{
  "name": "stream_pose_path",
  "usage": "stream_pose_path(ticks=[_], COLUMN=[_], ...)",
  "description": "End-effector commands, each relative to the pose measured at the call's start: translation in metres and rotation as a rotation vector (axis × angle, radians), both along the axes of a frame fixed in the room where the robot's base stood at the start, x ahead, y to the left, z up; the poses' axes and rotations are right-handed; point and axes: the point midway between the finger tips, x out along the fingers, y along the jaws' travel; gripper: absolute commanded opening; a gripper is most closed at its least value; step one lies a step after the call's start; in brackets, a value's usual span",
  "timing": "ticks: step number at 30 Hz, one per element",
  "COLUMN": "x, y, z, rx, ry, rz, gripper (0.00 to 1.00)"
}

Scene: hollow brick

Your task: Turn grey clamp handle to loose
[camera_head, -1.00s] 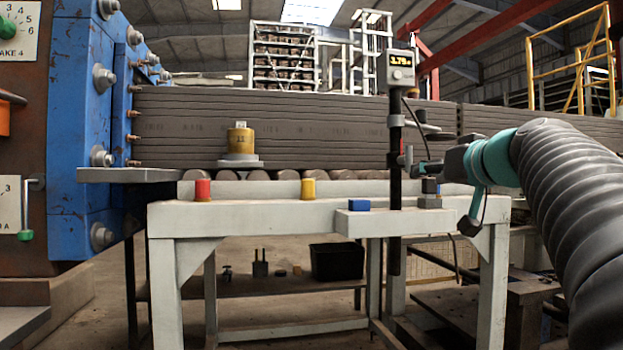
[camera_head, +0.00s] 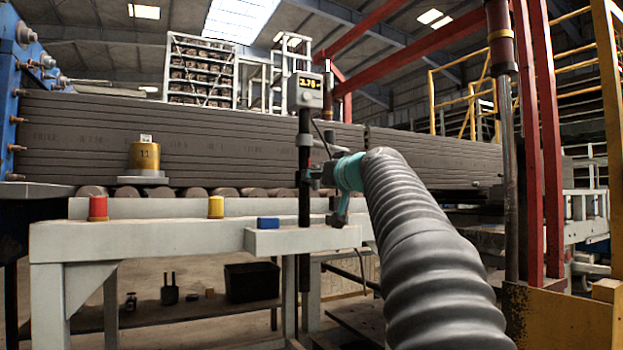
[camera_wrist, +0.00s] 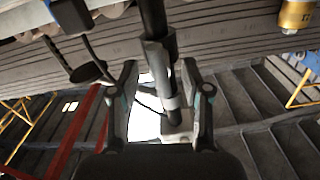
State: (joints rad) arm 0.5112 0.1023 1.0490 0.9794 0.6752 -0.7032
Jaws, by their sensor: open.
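A black upright post (camera_head: 305,215) carries a small display box (camera_head: 304,92) at its top. A light grey collar (camera_head: 304,139) sits on the post below the box, and a darker clamp block (camera_head: 304,174) sits lower; the block also shows in the wrist view (camera_wrist: 158,53). I cannot clearly pick out the grey handle from the clamp parts. My gripper (camera_head: 325,173) is at clamp height, just right of the post. In the wrist view my gripper (camera_wrist: 163,82) is open, its fingers spread on either side of the post. I cannot tell whether they touch anything.
The post stands by a white bench (camera_head: 170,238) bearing a red cup (camera_head: 98,209), a yellow cup (camera_head: 216,207) and a blue block (camera_head: 268,223). A brass weight (camera_head: 144,155) stands behind. A red frame (camera_head: 548,150) and yellow barrier (camera_head: 565,330) rise at right.

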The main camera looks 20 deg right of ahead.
Motion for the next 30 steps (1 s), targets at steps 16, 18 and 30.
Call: stream_pose_path(ticks=[16,18,30], x=[0.018,0.018,0.018], y=[0.001,0.001,0.001], z=[0.001,0.001,0.001], rx=[0.0,0.0,0.013], ry=[-0.001,-0.001,0.0], rz=[0.0,0.0,0.0], gripper=[0.43,0.25,0.0])
